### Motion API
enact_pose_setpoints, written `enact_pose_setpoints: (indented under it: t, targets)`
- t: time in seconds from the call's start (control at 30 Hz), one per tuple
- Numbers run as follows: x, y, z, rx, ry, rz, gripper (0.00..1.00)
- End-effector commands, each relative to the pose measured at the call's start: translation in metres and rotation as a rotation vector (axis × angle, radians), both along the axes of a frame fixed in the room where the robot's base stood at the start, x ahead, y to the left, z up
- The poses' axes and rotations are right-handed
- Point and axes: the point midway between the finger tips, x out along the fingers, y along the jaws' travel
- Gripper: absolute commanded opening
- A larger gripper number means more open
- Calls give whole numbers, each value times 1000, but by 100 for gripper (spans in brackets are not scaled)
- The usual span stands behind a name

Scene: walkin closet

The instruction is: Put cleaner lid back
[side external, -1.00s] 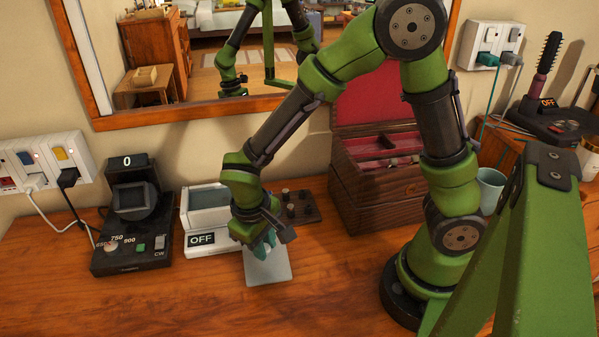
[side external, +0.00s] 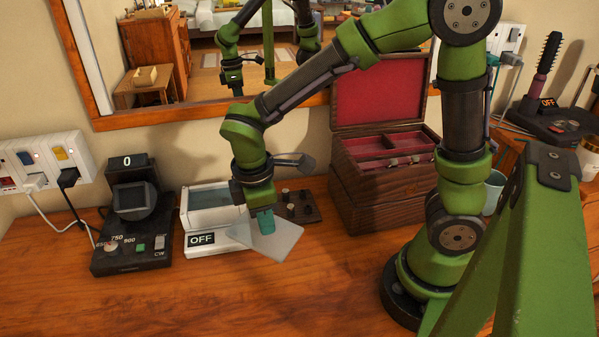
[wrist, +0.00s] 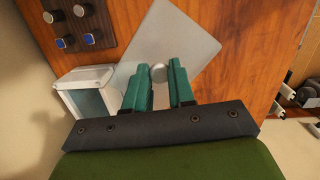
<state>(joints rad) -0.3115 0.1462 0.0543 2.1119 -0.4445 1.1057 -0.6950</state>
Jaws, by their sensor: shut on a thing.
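The cleaner is a white box with an "OFF" display (side external: 203,239) and an open basin with a bluish inside; its basin shows in the wrist view (wrist: 88,97). The lid is a flat grey plate (side external: 280,241) with a small round knob on top. My gripper (side external: 264,222) points down with its teal fingers shut on the knob, seen between the fingertips in the wrist view (wrist: 158,74). The lid appears raised above the table, turned at an angle, at the cleaner's right side. Its left corner overlaps the cleaner's front edge in the side view.
A black device reading 0 (side external: 131,225) stands left of the cleaner. A small dark board with knobs (side external: 300,206) lies behind the lid. An open wooden box with red lining (side external: 385,185) stands right. The table front (side external: 250,300) is clear.

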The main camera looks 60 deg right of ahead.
Motion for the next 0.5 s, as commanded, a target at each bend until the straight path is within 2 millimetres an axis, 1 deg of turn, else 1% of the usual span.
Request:
enact_pose_setpoints:
  t: [0.03,0.1,0.3,0.4,0.5]
  targets:
    - [0,0,-2,-2,8,117,0]
    - [0,0,-5,-5,20,294,0]
    - [1,1,-10,-25,47,752,0]
    - [2,2,-12,-37,57,917,0]
    - [3,2,-12,-48,69,1029,0]
